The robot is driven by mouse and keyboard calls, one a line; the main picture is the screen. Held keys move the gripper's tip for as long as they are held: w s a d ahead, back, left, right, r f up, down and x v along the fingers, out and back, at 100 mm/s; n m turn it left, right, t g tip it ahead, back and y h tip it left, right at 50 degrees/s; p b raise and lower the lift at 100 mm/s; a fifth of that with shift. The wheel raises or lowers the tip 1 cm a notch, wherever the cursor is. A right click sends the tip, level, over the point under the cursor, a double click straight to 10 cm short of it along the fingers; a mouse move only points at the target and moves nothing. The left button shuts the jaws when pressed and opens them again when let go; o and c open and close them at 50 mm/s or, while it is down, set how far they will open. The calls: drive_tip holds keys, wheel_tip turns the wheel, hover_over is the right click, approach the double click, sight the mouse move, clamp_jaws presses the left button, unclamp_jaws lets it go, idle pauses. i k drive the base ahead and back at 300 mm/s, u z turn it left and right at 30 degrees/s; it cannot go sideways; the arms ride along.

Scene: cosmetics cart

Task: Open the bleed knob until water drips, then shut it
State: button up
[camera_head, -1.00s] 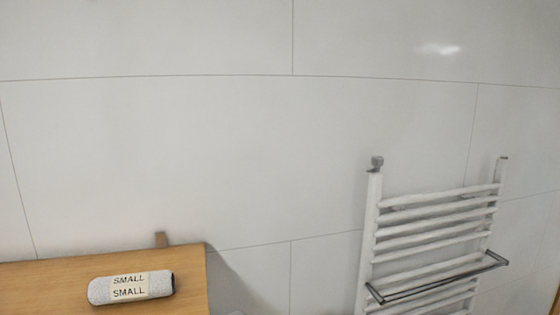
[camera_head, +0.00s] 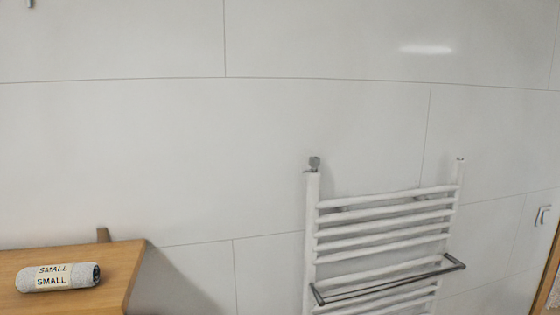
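A white ladder-style towel radiator (camera_head: 312,230) stands against the tiled wall at the right of the head view. A small grey metal knob (camera_head: 314,163) sits on top of its left upright. A smaller fitting (camera_head: 460,159) tops the right upright. No water shows at either one. I cannot tell from this distance how far the knob is turned. My gripper is not in view.
A wooden surface (camera_head: 115,262) at the lower left bears a grey rolled towel (camera_head: 58,278) labelled SMALL. A dark metal rail (camera_head: 455,261) juts from the radiator's front. A white switch plate (camera_head: 541,216) and wooden edge (camera_head: 548,280) are at far right.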

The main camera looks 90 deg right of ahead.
sight(314, 162)
drive_tip(key=k, duration=0.9)
drive_tip(key=z, duration=0.1)
